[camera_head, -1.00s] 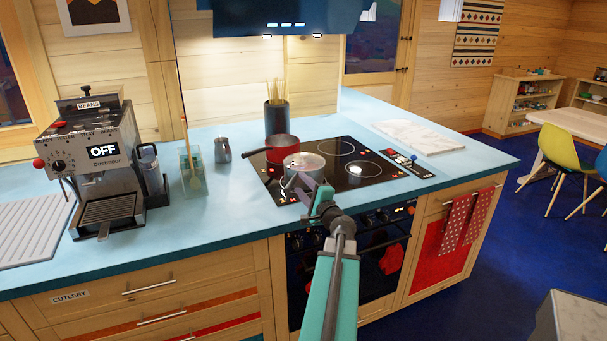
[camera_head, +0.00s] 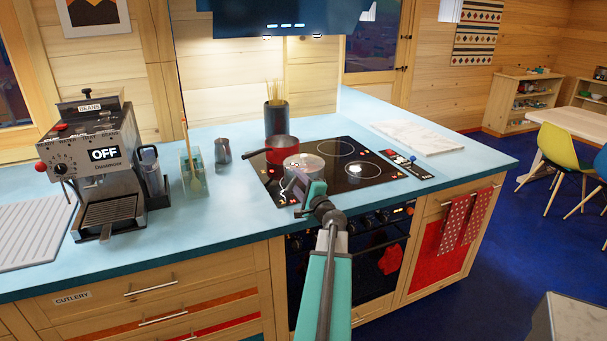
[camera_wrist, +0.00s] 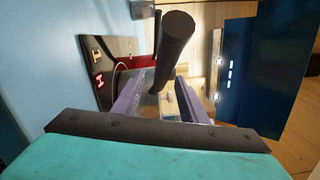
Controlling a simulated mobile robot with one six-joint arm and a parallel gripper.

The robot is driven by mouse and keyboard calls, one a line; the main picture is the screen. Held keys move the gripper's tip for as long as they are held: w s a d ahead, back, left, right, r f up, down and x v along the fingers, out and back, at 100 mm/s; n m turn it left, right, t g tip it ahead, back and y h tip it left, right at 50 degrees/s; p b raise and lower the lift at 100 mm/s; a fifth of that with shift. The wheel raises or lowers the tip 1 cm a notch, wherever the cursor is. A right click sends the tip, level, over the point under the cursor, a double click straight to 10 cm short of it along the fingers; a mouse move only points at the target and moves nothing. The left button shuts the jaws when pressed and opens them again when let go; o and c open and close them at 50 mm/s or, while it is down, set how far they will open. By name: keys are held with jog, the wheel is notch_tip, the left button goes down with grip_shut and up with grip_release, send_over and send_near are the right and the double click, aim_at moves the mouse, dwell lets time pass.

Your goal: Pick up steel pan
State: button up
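The steel pan (camera_head: 304,162) sits on the front left of the black hob, with its lid or rim facing up. My gripper (camera_head: 301,188) is just in front of it in the head view and hides part of its near side. In the wrist view my gripper (camera_wrist: 158,97) has its two fingers apart. A dark round bar, apparently a pan handle (camera_wrist: 175,48), reaches toward the camera and lines up with the gap between the fingers. I cannot tell whether the fingers touch it.
A red pan (camera_head: 283,149) stands close behind the steel pan. The range hood (camera_head: 285,15) hangs above.

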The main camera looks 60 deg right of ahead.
jog(key=shift+x, duration=0.85)
jog(key=shift+c, duration=0.3)
grip_shut()
dwell(0.9)
jog(key=shift+r, duration=0.15)
